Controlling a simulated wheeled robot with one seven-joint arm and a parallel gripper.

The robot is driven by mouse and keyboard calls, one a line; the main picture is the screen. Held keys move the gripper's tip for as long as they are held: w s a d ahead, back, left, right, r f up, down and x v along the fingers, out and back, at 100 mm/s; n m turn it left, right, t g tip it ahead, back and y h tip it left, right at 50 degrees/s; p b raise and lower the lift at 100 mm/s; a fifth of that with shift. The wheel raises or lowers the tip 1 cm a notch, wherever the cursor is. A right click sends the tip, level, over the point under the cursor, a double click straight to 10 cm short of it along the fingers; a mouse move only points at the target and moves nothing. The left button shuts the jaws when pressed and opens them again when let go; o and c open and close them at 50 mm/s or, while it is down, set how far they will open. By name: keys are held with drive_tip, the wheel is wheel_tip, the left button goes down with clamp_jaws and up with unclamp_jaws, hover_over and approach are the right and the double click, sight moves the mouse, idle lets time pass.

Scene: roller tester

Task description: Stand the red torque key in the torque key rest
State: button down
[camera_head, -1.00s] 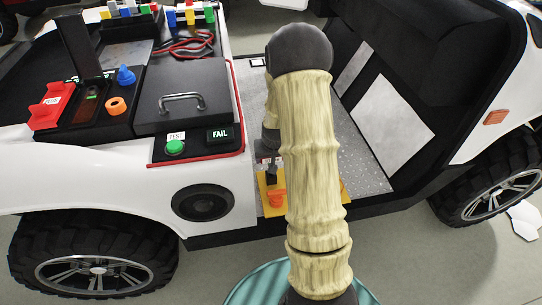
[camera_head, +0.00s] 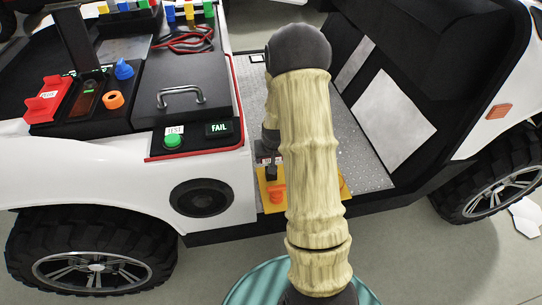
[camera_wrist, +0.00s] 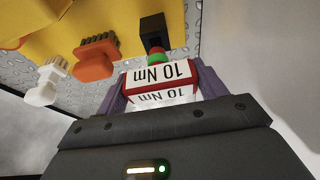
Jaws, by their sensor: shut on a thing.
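My gripper (camera_wrist: 162,88) is shut on the red torque key (camera_wrist: 127,86), a red block with white "10 Nm" labels, in the wrist view. A green and red end shows beyond the labels, just in front of a black upright block (camera_wrist: 152,30) on a yellow board (camera_wrist: 110,16). I cannot tell whether the key touches that block, or whether the block is the torque key rest. In the head view my arm hides the key and most of the gripper, above the yellow board (camera_head: 264,196).
An orange knob-like piece (camera_wrist: 95,60) and a white one (camera_wrist: 42,88) stand on or beside the board. A pale wall (camera_wrist: 250,50) is close on the right. In the head view, the tester panel (camera_head: 195,138) reads FAIL, and black seats (camera_head: 425,75) stand right.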

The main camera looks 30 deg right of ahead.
drive_tip(key=shift+f+b, duration=0.3)
drive_tip(key=shift+f, duration=0.25)
drive_tip(key=shift+c, duration=0.4)
unclamp_jaws()
drive_tip(key=p+v, duration=0.5)
drive_tip(key=v, duration=1.2)
drive_tip(key=shift+s, duration=0.2)
drive_tip(key=shift+a, duration=0.1)
